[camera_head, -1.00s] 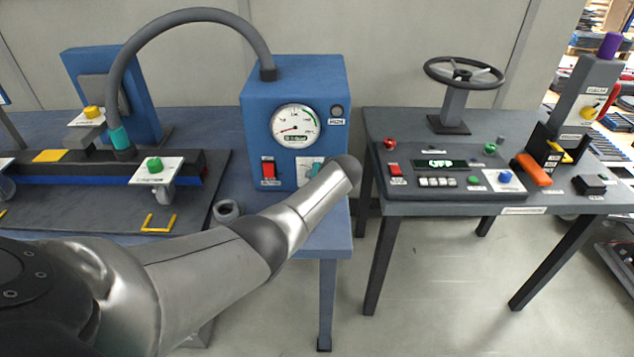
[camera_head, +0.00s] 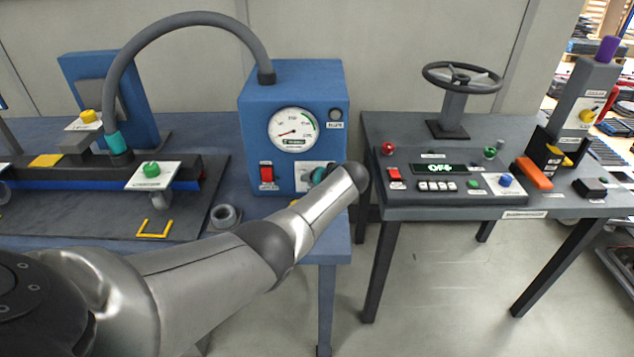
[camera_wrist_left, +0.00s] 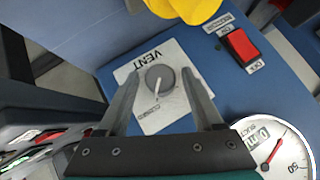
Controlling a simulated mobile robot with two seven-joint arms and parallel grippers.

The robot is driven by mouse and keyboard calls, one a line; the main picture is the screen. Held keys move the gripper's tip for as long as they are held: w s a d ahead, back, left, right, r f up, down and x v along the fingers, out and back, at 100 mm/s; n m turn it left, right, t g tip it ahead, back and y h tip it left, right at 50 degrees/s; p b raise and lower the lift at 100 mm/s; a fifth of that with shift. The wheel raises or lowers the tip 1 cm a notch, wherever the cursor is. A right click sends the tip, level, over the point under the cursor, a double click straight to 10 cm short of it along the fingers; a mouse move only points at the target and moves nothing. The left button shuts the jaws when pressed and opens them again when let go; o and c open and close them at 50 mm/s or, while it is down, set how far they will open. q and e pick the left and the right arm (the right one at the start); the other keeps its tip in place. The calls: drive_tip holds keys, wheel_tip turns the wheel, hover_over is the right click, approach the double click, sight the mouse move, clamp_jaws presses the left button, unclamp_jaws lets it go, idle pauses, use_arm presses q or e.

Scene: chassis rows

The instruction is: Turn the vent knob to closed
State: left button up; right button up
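The vent knob (camera_wrist_left: 160,80) is round and grey with a white pointer line, on a white plate (camera_wrist_left: 180,122) marked VENT. My left gripper (camera_wrist_left: 161,76) is open, with one finger on each side of the knob and a visible gap on both sides. A teal part of my gripper shows there. My right gripper is not in view.
Beside the plate are a red switch (camera_wrist_left: 240,44) and a round gauge (camera_head: 294,128). A yellow object (camera_wrist_left: 186,8) sits close to the plate. A grey hose (camera_head: 190,18) arches over the blue bench. A grey console table (camera_head: 400,125) stands to the right, across a gap.

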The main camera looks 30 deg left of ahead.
use_arm(q)
drive_tip(key=shift+o, duration=0.4)
drive_tip(key=shift+r, duration=0.1)
drive_tip(key=shift+s+d+r+p, duration=0.15)
drive_tip(key=shift+d+r+p, duration=0.15)
drive_tip(key=shift+d+p, duration=0.1)
drive_tip(key=p+v, duration=0.5)
drive_tip(key=v, duration=0.9)
drive_tip(key=shift+s, duration=0.1)
